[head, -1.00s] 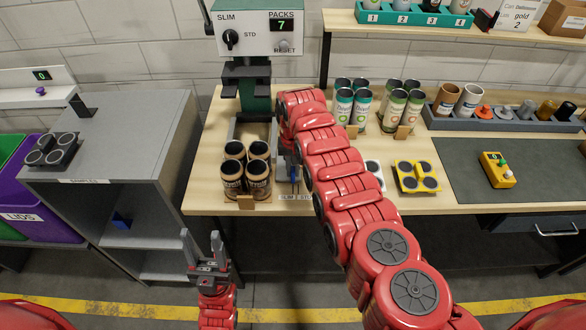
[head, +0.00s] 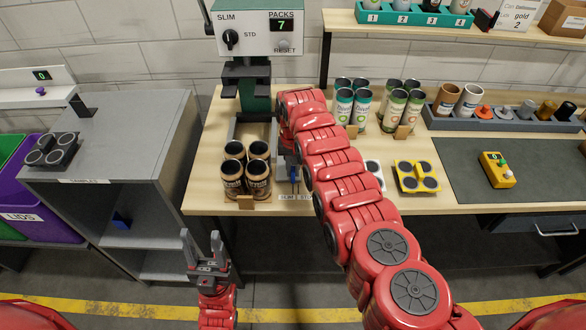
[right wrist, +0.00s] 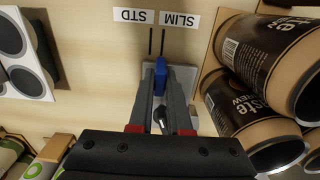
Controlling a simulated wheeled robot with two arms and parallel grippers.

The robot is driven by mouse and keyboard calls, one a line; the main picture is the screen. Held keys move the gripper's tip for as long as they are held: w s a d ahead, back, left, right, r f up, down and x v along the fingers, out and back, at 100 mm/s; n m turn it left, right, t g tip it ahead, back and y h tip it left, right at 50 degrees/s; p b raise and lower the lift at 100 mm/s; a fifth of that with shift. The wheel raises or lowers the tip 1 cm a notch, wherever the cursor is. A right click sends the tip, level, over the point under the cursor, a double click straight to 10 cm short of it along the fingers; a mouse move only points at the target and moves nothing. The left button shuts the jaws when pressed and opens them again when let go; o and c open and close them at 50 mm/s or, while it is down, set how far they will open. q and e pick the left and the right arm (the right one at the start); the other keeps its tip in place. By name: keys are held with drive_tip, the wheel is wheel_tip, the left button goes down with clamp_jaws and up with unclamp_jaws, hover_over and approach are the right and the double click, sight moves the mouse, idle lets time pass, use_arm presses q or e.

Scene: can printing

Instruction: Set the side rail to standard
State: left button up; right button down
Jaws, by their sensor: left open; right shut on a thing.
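The side rail's blue tab (right wrist: 160,67) stands on a grey bracket (right wrist: 183,78) beside the brown cans. Two labels lie ahead of it, STD (right wrist: 133,16) and SLIM (right wrist: 180,19), each with a dark line. The tab appears closer to the SLIM line, but its exact setting is hard to tell. My right gripper (right wrist: 160,88) is shut on the blue tab. In the head view the tab (head: 293,187) shows just left of my right arm, which hides most of the gripper. My left gripper (head: 199,237) is open and empty, low in front of the table.
Several brown cans (head: 245,175) stand in a pack close to the rail's left. The machine panel (head: 258,32) above reads PACKS 7. A grey shelf unit (head: 110,135) stands left of the table.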

drive_tip(key=shift+d+r, duration=0.1)
drive_tip(key=shift+w+d+r+p, duration=0.1)
drive_tip(key=shift+d+p, duration=0.15)
drive_tip(key=shift+p, duration=0.15)
drive_tip(key=shift+d+p, duration=0.4)
drive_tip(key=shift+d, duration=0.25)
drive_tip(key=c, duration=1.1)
unclamp_jaws()
drive_tip(key=shift+c, duration=0.2)
drive_tip(key=shift+o, duration=1.4)
drive_tip(key=shift+d, duration=0.15)
